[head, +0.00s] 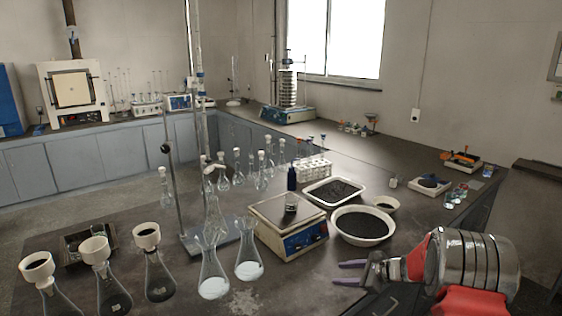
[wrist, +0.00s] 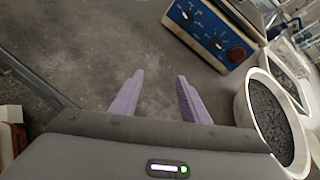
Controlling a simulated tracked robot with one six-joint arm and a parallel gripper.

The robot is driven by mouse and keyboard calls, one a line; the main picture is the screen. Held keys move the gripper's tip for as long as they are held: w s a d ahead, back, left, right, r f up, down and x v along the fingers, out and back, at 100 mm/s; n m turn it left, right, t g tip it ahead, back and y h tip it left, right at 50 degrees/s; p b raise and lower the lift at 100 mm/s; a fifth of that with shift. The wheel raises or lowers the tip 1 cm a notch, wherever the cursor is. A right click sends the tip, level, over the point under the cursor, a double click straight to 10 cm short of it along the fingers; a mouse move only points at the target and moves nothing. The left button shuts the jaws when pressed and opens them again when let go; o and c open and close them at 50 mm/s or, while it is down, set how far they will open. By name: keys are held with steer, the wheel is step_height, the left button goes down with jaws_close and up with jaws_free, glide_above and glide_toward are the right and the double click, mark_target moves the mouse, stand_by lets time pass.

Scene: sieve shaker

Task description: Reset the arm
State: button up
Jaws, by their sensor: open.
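My gripper (head: 350,273) shows at the lower right in the head view, at the end of my red and silver arm. Its two purple fingers point left, over the dark bench top in front of the scale. In the wrist view my gripper (wrist: 154,92) has its fingers spread apart with only bare bench between them. It holds nothing.
A balance (head: 287,226) with a small jar stands left of my gripper. A white bowl of dark grains (head: 362,240) stands just behind it; this bowl (wrist: 244,108) is right of the fingers in the wrist view. Glass flasks (head: 213,275) stand farther left.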

steer(key=s+a+n+g, duration=0.1)
steer(key=s, duration=0.2)
steer(key=s+a+r+n+g, duration=0.1)
steer(key=s+n, duration=0.1)
steer(key=s, duration=0.1)
steer(key=s+a+r+n+g, duration=0.1)
steer(key=s+n, duration=0.1)
steer(key=s, duration=0.1)
steer(key=shift+s+h, duration=0.15)
steer(key=shift+h, duration=0.25)
steer(key=s+a+r+n+h, duration=0.1)
steer(key=s+r+n, duration=0.4)
steer(key=s, duration=0.6)
steer(key=s+a+r+n+h, duration=0.1)
steer(key=s+r+n+h, duration=0.3)
steer(key=s, duration=0.7)
steer(key=s+a+r+n+t+h, duration=0.1)
steer(key=s+a+r+n+h, duration=0.1)
steer(key=s+r+n, duration=0.6)
steer(key=s+r, duration=0.3)
steer(key=s, duration=0.1)
steer(key=shift+r+h, duration=0.3)
steer(key=shift+r, duration=0.05)
steer(key=shift+s, duration=0.1)
steer(key=shift+c, duration=0.7)
